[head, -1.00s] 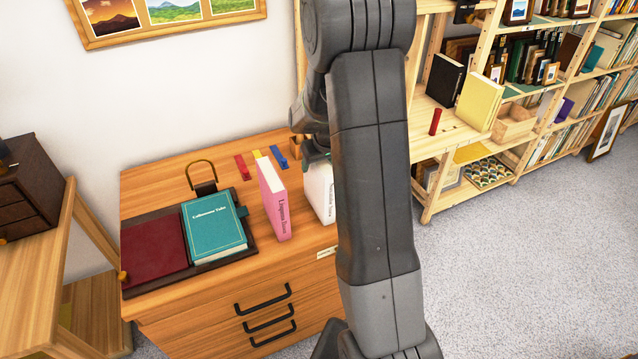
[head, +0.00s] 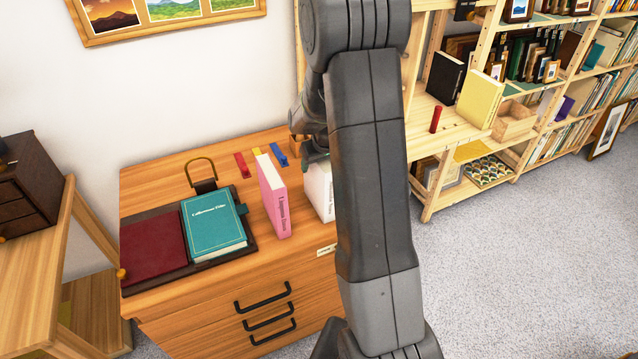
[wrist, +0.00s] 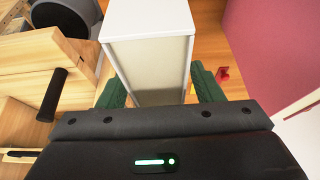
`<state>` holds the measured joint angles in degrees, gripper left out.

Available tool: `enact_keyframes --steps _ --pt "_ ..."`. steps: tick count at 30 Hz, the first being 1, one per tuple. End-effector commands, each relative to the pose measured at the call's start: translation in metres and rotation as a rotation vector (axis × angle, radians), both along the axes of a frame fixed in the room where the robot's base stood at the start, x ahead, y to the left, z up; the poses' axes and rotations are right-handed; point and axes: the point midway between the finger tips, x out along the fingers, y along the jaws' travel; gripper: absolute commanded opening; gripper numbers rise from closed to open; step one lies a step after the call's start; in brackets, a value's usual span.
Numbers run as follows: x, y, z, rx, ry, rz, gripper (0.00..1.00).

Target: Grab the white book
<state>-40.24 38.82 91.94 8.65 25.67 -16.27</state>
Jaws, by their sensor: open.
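The white book (head: 320,190) stands upright on the wooden cabinet top, to the right of the pink book (head: 272,198). My arm hides its right part in the head view. In the wrist view the white book (wrist: 148,45) fills the upper middle, with its pale page edges facing the camera. My gripper (wrist: 160,88) has its green fingers on either side of the book, apart from each other. The left finger looks very close to the book, and I cannot tell if it touches. In the head view a green fingertip of my gripper (head: 314,158) shows just above the book.
A teal book (head: 213,225) and a dark red one (head: 152,250) lie on a dark tray at the left. Red, yellow and blue strips (head: 279,155) lie behind. A pale wooden shelf (head: 440,118) with a black book and a yellow book stands at the right.

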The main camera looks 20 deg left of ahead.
Motion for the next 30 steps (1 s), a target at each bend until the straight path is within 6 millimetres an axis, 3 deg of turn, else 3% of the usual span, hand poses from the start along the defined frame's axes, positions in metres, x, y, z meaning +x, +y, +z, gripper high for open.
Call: enact_keyframes --steps 10,18,20,30 --pt "0.0001 0.0001 -0.0007 0.000 0.000 0.000 0.60" --pt "0.0000 0.0000 -0.0008 0.000 0.000 0.000 0.09" --pt "0.0000 0.0000 -0.0009 0.000 0.000 0.000 0.00" --pt "0.0006 0.0004 0.0003 0.001 -0.003 0.001 0.00"
